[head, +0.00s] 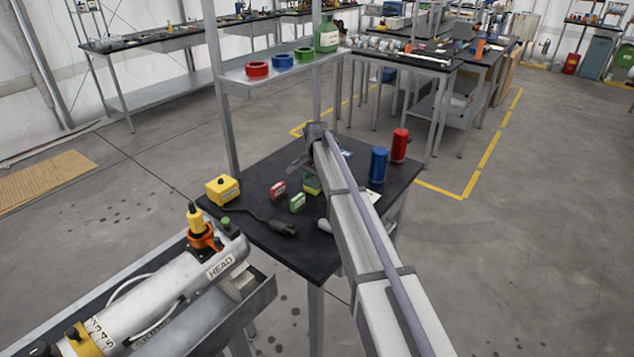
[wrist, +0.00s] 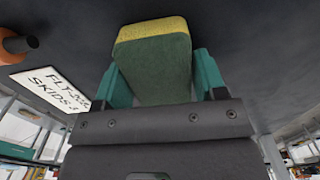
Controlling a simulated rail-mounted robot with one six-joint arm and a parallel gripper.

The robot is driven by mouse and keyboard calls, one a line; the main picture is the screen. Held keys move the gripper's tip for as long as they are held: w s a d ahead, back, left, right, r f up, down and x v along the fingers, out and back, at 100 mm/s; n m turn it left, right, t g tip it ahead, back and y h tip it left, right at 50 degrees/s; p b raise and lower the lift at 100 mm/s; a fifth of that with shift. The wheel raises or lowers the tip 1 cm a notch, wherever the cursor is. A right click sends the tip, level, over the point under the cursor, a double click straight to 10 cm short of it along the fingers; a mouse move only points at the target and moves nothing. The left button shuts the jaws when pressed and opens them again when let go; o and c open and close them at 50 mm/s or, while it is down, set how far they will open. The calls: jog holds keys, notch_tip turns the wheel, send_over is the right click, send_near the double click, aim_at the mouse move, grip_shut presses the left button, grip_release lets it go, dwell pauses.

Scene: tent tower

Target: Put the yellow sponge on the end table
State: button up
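The yellow sponge (wrist: 155,55), yellow on one face and green on another, sits between the teal fingers of my gripper (wrist: 162,85) in the wrist view. The sponge nearly fills the gap; I cannot tell whether both fingers press on it. In the head view a small yellow-green part of the sponge (head: 312,184) shows beside my arm, over the black-topped table (head: 258,178). My arm hides most of the gripper there. I cannot tell whether the sponge touches the tabletop, or which table is the end table.
A metal shelf (head: 280,68) with tape rolls stands behind. A large machine (head: 170,300) is at the lower left.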

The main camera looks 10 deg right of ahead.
aim_at(317, 179)
jog(key=o, duration=0.3)
notch_tip(317, 179, up, 13)
jog(key=p, duration=1.3)
jog(key=s+n, duration=0.9)
jog(key=s, duration=2.9)
jog(key=shift+s+f+n+b, duration=0.3)
jog(key=shift+s+f+b, duration=0.05)
jog(key=shift+s, duration=0.05)
jog(key=shift+a, duration=0.15)
